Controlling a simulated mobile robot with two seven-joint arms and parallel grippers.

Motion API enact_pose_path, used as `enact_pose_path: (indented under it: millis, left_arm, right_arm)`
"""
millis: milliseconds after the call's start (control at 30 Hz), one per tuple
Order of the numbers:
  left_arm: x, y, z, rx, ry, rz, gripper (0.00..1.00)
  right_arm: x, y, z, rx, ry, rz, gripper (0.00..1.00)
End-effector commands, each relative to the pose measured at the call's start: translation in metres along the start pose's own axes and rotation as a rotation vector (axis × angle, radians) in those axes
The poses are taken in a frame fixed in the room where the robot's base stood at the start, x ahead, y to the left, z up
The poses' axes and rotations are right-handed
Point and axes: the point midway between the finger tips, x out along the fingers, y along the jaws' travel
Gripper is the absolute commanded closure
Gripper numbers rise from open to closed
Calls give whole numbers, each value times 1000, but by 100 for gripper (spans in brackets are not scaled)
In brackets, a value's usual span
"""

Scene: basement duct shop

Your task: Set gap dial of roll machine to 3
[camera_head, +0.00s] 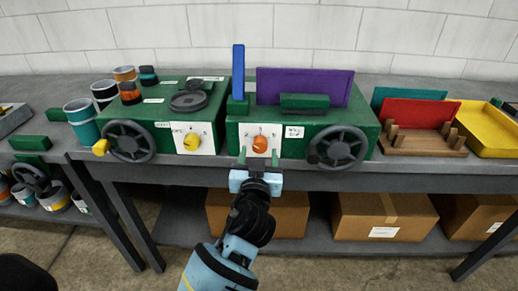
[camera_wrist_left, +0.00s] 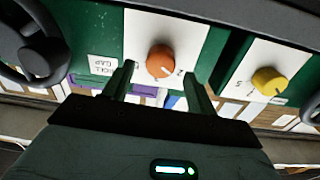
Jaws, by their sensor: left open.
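The roll machine is the right-hand green box (camera_head: 365,121) on the bench, with a handwheel on its front. Its orange gap dial (camera_head: 260,144) sits on a white plate; it also shows in the left wrist view (camera_wrist_left: 161,61), beside an upside-down "ROLL GAP" label (camera_wrist_left: 103,66). I cannot read the dial's setting. My left gripper (camera_head: 258,161) is just in front of and slightly below the dial. In the left wrist view its fingers (camera_wrist_left: 159,75) are apart, pointing toward the dial's two sides, with no contact visible. My right gripper is not in view.
A second green machine (camera_head: 171,119) with a yellow dial (camera_head: 192,142) stands close on the left. The roll machine's handwheel (camera_head: 338,147) is to the dial's right. A wooden rack (camera_head: 424,144) and yellow tray (camera_head: 490,130) stand farther right. Cardboard boxes (camera_head: 383,215) lie below.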

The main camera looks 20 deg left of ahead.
Motion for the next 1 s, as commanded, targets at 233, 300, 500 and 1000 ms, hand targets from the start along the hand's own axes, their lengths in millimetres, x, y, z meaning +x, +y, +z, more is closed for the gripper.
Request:
enact_pose_path:
  millis: [233, 300, 500, 1000]
  left_arm:
    - [22, 0, 0, 1, 0, 0, 43]
    - [24, 0, 0, 1, -1, 0, 43]
    - [25, 0, 1, 1, -1, 0, 43]
    - [25, 0, 1, 2, -1, 1, 87]
  right_arm:
    - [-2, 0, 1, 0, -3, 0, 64]
    - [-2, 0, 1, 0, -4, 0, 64]
    - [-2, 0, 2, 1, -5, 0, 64]
    - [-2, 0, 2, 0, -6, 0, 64]
